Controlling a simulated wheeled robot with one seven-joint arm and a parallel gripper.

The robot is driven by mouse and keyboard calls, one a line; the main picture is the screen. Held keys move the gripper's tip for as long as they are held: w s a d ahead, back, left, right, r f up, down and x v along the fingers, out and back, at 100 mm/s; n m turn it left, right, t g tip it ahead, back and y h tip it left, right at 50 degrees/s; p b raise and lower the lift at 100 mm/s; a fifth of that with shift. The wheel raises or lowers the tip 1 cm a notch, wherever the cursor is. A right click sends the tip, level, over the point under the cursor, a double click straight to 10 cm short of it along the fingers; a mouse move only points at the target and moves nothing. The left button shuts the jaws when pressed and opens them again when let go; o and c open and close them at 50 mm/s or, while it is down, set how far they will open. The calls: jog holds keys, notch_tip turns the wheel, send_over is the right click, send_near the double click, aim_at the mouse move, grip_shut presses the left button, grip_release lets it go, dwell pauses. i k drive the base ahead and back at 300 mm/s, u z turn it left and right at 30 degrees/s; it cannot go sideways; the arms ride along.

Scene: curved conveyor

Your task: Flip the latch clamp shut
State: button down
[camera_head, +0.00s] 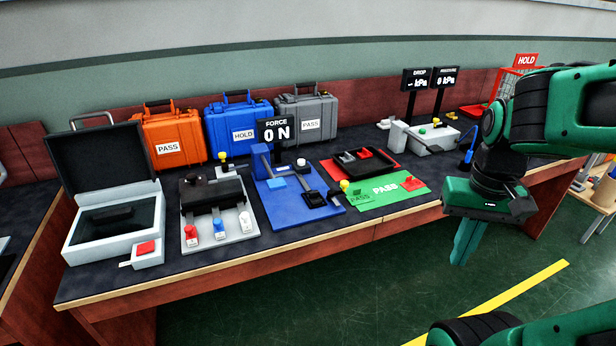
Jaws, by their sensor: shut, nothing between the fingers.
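I cannot tell for sure which fixture carries the latch clamp. A grey plate (190,239) bears a black block (213,197), with a yellow-tipped lever (224,167) at its back. To its right, a blue plate (284,217) bears a blue frame and black bars. A yellow knob (344,186) stands by its right edge. A pale grey device (396,136) with yellow and green knobs stands farther right. My gripper (461,262) points down, shut and empty, in front of the table's right part. It is apart from all fixtures.
An open case (68,246) stands at the left. Orange (184,130), blue (222,120) and grey (327,107) cases line the back. A green PASS mat (405,199) lies right of the blue plate. Open floor lies before the table edge (240,264).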

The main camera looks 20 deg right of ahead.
aim_at(331, 194)
jog(key=u, duration=0.1)
jog(key=i, duration=1)
jog(key=z, duration=0.05)
